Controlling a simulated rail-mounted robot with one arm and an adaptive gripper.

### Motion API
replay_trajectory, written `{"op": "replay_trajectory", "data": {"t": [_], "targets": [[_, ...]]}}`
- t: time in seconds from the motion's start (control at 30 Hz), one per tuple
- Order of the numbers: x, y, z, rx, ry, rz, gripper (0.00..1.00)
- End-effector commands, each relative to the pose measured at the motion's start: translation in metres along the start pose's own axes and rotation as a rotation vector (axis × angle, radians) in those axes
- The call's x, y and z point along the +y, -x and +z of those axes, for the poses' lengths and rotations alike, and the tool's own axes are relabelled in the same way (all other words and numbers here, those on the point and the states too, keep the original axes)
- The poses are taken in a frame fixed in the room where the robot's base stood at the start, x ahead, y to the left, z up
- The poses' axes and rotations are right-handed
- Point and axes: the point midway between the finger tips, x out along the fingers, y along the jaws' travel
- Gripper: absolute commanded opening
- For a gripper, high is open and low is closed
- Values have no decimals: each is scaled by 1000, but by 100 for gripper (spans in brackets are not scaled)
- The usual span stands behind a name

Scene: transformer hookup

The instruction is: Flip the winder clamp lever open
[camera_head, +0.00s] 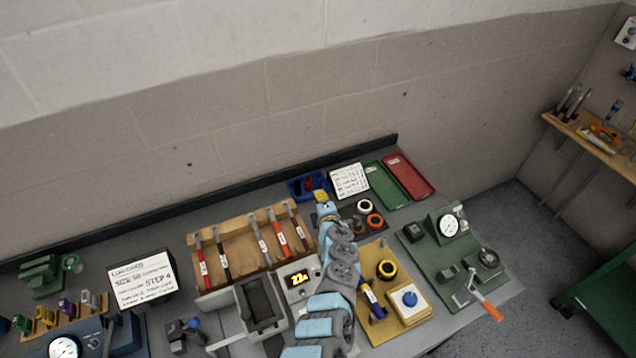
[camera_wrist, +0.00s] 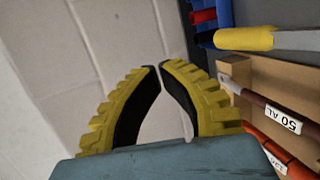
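A green fixture (camera_head: 425,252) stands at the right end of the bench, with a round dial (camera_head: 449,226) and small grey and black parts. A lever with an orange handle (camera_head: 490,309) sticks out past its front edge; it looks like the clamp lever, but I cannot be certain which part is the winder clamp. My gripper (camera_head: 320,194) is near the back of the bench, left of and well apart from that fixture. In the wrist view its yellow, black-padded fingers (camera_wrist: 159,67) nearly meet at the tips, with nothing between them. The lever is outside the wrist view.
A wooden rack (camera_head: 205,240) with labelled tools stands left of my arm. A yellow board (camera_head: 378,338) with a blue-knobbed box lies between my arm and the green fixture. Red (camera_head: 408,175) and green trays (camera_head: 386,187) lie behind. A blue bin (camera_head: 300,187) is beside my gripper.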

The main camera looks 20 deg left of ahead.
Motion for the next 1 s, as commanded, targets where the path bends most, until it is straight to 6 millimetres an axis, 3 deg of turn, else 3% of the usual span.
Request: {"op": "replay_trajectory", "data": {"t": [0.3, 1.0], "targets": [[34, 18, -4, 4, 7, 10, 0], [69, 46, -7, 3, 3, 11, 0]]}}
